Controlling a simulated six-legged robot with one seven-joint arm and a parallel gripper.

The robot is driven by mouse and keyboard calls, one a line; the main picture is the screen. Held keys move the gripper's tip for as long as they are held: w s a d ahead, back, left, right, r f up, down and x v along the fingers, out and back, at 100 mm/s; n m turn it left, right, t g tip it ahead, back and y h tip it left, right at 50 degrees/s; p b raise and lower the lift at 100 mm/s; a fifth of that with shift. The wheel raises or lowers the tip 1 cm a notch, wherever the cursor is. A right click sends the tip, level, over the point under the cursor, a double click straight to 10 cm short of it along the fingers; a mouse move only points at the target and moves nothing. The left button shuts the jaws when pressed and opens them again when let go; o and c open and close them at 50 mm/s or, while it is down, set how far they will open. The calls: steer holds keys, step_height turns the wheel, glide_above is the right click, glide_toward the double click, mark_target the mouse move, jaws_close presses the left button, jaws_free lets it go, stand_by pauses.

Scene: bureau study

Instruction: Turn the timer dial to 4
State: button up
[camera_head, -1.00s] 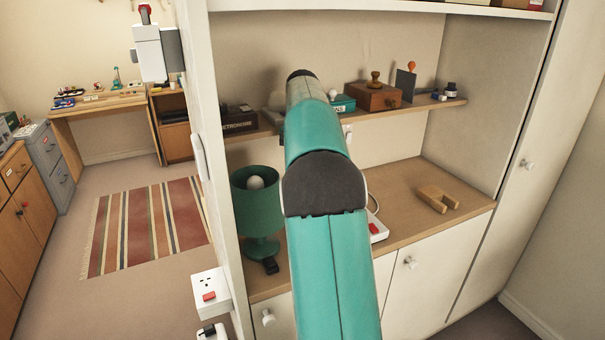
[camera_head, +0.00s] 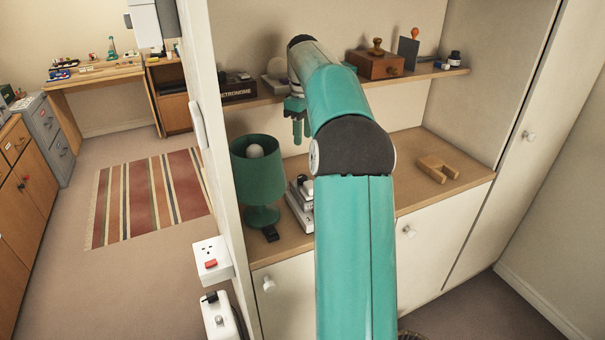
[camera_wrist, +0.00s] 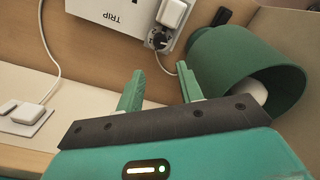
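No dial with readable numbers shows, so I cannot tell which device is the timer. In the wrist view, a white power strip marked TRIP (camera_wrist: 113,14) lies on the cabinet counter. A white plug-in block (camera_wrist: 173,12) sits at its end, and a small dark round part (camera_wrist: 158,39) shows beside that block. My gripper (camera_wrist: 160,82) is open and empty, its two green fingers apart and pointing towards the strip. In the head view my gripper (camera_head: 297,130) hangs above the counter, right of the lamp. The strip (camera_head: 301,200) shows below it, partly hidden by my arm.
A green lamp (camera_head: 258,170) stands close by on the counter and also fills the right of the wrist view (camera_wrist: 245,70). A shelf (camera_head: 440,73) with boxes runs above. A wooden U-shaped block (camera_head: 437,168) lies right.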

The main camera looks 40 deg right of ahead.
mark_target(302, 177)
step_height(302, 177, down, 14)
steer(key=shift+a+r, duration=0.1)
steer(key=shift+r, duration=0.05)
stand_by(0.4)
steer(key=c, duration=0.7)
